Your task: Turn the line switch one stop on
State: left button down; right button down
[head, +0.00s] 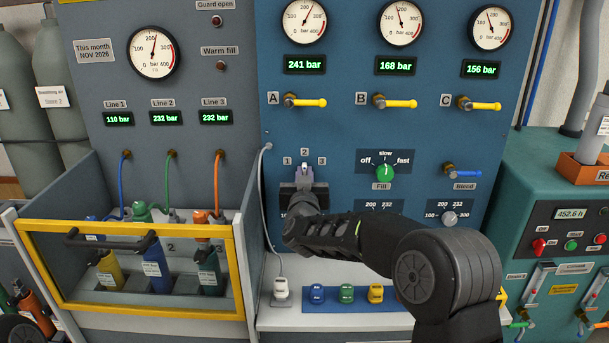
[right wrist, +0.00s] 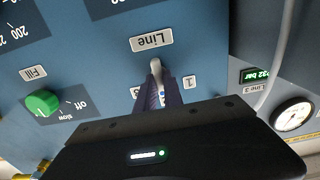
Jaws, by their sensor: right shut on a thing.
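The line switch (head: 304,168) is a small pale knob on the blue panel, below the numbers 1, 2 and 3. My right gripper (head: 304,179) reaches it from below and in front, its fingers shut on the switch. In the right wrist view, which is upside down, the fingers (right wrist: 163,96) sit on either side of the switch (right wrist: 156,69). The "Line" plate (right wrist: 151,41), the 1 and the 3 show there; the 2 is hidden. In the head view the knob's upper end is near the 2, but its exact pointing is hard to tell. My left gripper is not in view.
The green fill knob (head: 384,173) is right of the switch. A grey cable (head: 265,200) hangs just left of it. Yellow valve handles (head: 305,103) are above. A yellow-framed guard (head: 140,228) encloses bottles at left. Coloured connectors (head: 347,293) stand on the shelf below.

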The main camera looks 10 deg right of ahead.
jog(key=shift+a+r+n+p, duration=0.15)
jog(key=shift+n+p, duration=0.7)
jog(key=shift+n, duration=0.45)
jog(key=n+p, duration=0.1)
jog(key=n, duration=0.1)
jog(key=shift+n, duration=0.3)
jog(key=shift+a+f+n+p, duration=0.15)
jog(key=shift+n+p, duration=0.7)
jog(key=shift+n, duration=0.8)
jog(key=shift+d+f+n+p, duration=0.1)
jog(key=shift+n+p, duration=0.75)
jog(key=shift+n, duration=0.8)
jog(key=c, duration=1.5)
grip_release()
jog(key=shift+o, duration=0.2)
